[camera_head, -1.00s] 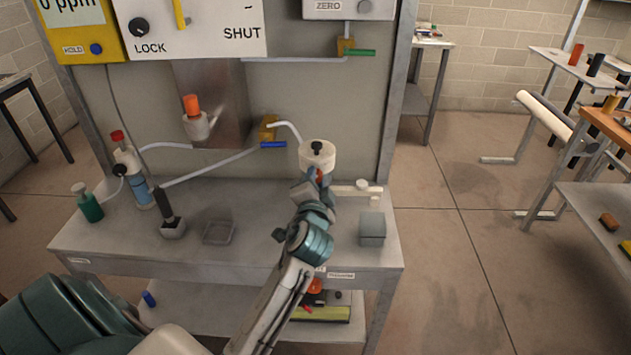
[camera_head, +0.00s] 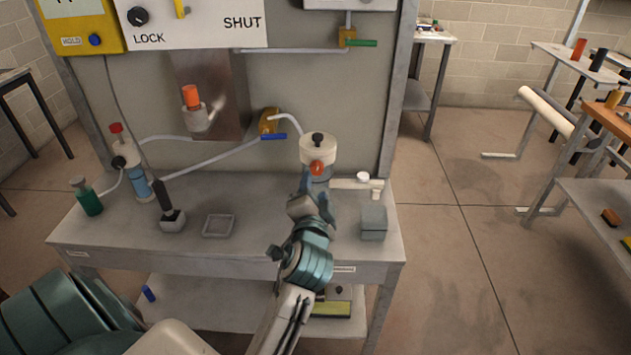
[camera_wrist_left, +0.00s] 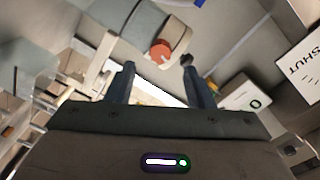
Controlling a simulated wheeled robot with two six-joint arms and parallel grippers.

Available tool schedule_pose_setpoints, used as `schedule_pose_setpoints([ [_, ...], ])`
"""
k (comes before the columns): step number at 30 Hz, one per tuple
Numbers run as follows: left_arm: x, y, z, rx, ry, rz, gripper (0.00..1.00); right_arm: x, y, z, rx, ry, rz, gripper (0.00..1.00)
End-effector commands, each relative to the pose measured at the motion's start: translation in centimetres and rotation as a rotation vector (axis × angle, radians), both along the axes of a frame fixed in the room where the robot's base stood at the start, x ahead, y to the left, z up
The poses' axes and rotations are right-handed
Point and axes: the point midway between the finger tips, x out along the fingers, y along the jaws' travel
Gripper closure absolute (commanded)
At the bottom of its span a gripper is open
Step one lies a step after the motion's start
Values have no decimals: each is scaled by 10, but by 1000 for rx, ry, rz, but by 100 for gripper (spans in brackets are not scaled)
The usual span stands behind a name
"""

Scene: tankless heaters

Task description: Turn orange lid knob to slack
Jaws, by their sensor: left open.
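A white canister with a dark cap (camera_head: 318,148) stands at the right of the bench's back edge. An orange-red knob (camera_head: 316,168) sits on its near side; in the left wrist view the knob (camera_wrist_left: 160,50) shows as a round orange end beyond the fingertips. My left gripper (camera_head: 312,185) is just below and in front of the knob. In the left wrist view the gripper (camera_wrist_left: 158,75) is open and empty, its fingers wide apart, and a gap shows between them and the knob. My right gripper is not in view.
A second orange cap (camera_head: 191,96) is on a white fitting on the panel. A grey block (camera_head: 373,223) stands right of my wrist. A grey tray (camera_head: 219,225), a black-handled tool (camera_head: 165,205) and a green bottle (camera_head: 86,197) stand to the left.

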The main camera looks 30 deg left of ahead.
Motion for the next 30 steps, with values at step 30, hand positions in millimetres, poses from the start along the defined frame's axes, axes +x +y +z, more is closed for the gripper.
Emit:
schedule_pose_setpoints([
  [30, -37, -21, 0, -4, 3, 0, 52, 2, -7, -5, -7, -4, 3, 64],
])
